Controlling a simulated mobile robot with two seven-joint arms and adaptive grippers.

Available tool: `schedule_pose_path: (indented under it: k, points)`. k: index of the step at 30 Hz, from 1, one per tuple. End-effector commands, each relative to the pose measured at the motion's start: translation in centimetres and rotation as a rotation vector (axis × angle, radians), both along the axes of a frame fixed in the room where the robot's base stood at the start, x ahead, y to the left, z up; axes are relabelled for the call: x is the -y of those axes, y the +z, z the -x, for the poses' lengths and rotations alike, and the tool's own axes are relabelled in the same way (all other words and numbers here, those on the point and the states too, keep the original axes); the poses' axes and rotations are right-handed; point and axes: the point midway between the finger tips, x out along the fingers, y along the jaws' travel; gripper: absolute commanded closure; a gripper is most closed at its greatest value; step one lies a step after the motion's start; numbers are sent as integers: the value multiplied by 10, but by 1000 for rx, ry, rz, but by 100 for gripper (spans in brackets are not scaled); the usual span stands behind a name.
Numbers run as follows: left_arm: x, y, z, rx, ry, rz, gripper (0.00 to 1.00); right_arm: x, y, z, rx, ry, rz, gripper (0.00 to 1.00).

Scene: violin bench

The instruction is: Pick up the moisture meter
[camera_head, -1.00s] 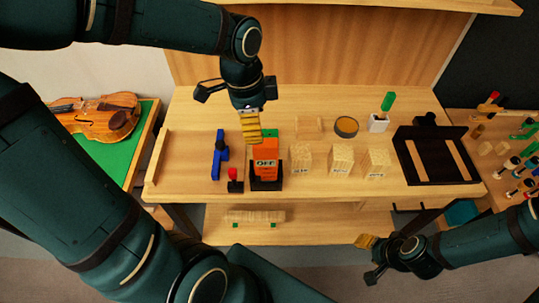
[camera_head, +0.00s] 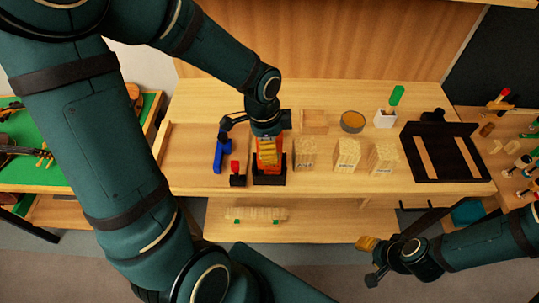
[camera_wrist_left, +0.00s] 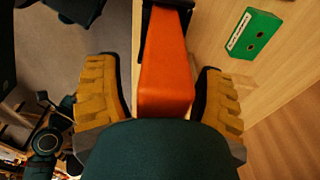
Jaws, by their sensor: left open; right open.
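The orange moisture meter (camera_head: 271,164) stands upright in a black holder (camera_head: 269,180) on the bench. My left gripper (camera_head: 267,150) is over it from above and hides most of it in the head view. In the left wrist view the orange body of the meter (camera_wrist_left: 165,75) lies between the two yellow fingers, with gaps visible on both sides, so the gripper is open around it. My right gripper (camera_head: 368,258) is open and empty, low in front of the bench at the right.
A blue tool (camera_head: 221,152) and a red-topped black item (camera_head: 237,174) are just left of the holder. Several wooden blocks (camera_head: 346,155) stand to its right. A green labelled item (camera_wrist_left: 255,33) lies near the meter. A black frame (camera_head: 441,155) is farther right.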

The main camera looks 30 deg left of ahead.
Motion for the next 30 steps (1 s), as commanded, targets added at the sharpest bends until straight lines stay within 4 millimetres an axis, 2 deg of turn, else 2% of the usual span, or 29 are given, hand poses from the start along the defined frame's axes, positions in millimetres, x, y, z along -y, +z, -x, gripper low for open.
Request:
schedule_pose_path:
  k: [7, 11, 12, 13, 26, 30]
  points:
    - [0, -1, 0, 0, 0, 0, 33, 0, 0, 0, 0, 0, 0, 53]
    - [0, -1, 0, 0, 0, 0, 79, 0, 0, 0, 0, 0, 0, 53]
    - [0, -1, 0, 0, 0, 0, 93, 0, 0, 0, 0, 0, 0, 53]
    - [0, -1, 0, 0, 0, 0, 100, 0, 0, 0, 0, 0, 0, 53]
    - [0, 0, 0, -1, 0, 1, 100, 0, 0, 0, 0, 0, 0, 53]
    - [0, 14, -1, 2, 1, -1, 100, 0, 4, -1, 2, -2, 0, 53]
